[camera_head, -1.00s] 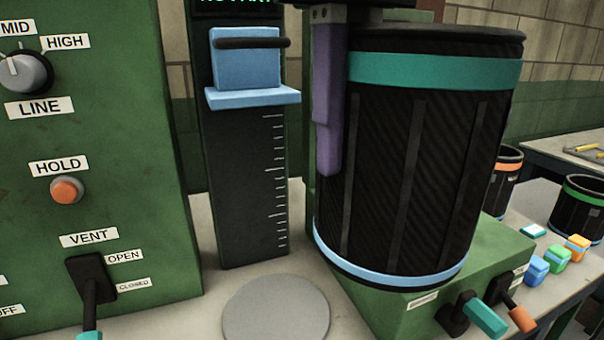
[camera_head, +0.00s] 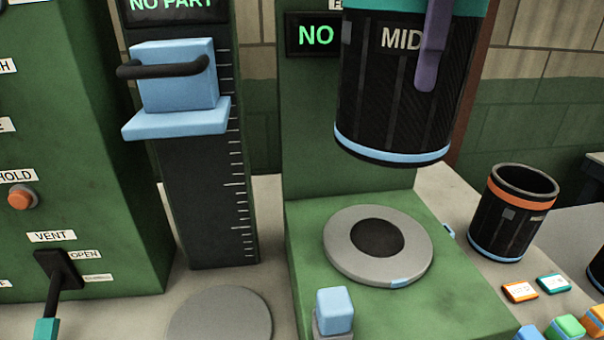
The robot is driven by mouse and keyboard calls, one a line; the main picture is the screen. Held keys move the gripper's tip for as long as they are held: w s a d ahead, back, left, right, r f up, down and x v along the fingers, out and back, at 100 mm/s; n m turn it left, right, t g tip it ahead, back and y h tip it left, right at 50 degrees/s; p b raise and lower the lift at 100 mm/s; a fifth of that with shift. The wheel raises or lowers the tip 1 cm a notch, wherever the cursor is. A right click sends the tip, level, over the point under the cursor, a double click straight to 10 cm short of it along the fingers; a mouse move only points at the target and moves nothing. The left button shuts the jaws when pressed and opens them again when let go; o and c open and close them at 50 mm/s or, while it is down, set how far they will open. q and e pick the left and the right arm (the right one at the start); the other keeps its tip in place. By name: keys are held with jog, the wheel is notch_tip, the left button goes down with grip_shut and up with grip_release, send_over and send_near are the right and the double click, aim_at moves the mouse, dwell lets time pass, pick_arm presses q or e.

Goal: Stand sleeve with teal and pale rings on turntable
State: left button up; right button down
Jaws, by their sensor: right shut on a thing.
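The sleeve (camera_head: 395,110) is black and ribbed, with a teal ring near its top and a pale blue ring at its bottom. It hangs upright, with its top out of view and part of a MID label showing. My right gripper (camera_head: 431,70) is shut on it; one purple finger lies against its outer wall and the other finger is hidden. What looks like the turntable (camera_head: 344,255), a grey round plate with a dark centre and a pale blue rim mark, sits empty on a green base below the sleeve. My left gripper is not in view.
A height gauge (camera_head: 205,190) with a light blue slider (camera_head: 178,75) stands left of the base. A plain grey disc (camera_head: 220,315) lies before it. A blue-capped knob (camera_head: 335,310) is near the turntable. An orange-ringed sleeve (camera_head: 500,220) and small colored blocks (camera_head: 566,328) are right.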

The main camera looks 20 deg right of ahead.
jog(key=d+r+n+p, duration=0.2)
jog(key=d+n, duration=0.2)
jog(key=n, duration=0.1)
jog(key=n+b, duration=0.1)
jog(key=b, duration=0.1)
send_over(434, 164)
jog(key=d, duration=0.1)
jog(key=f, duration=0.4)
jog(key=w+f, duration=0.1)
jog(key=f, duration=0.1)
jog(key=shift+f, duration=0.15)
notch_tip(434, 164, down, 8)
jog(key=shift+f+p, duration=0.15)
jog(key=shift+p, duration=0.65)
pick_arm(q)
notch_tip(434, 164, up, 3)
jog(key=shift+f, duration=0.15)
pick_arm(e)
notch_tip(434, 164, down, 5)
jog(key=shift+f, duration=0.2)
jog(key=c, duration=1.4)
grip_release()
jog(key=shift+f, duration=0.1)
jog(key=o, duration=0.4)
jog(key=shift+d, duration=0.1)
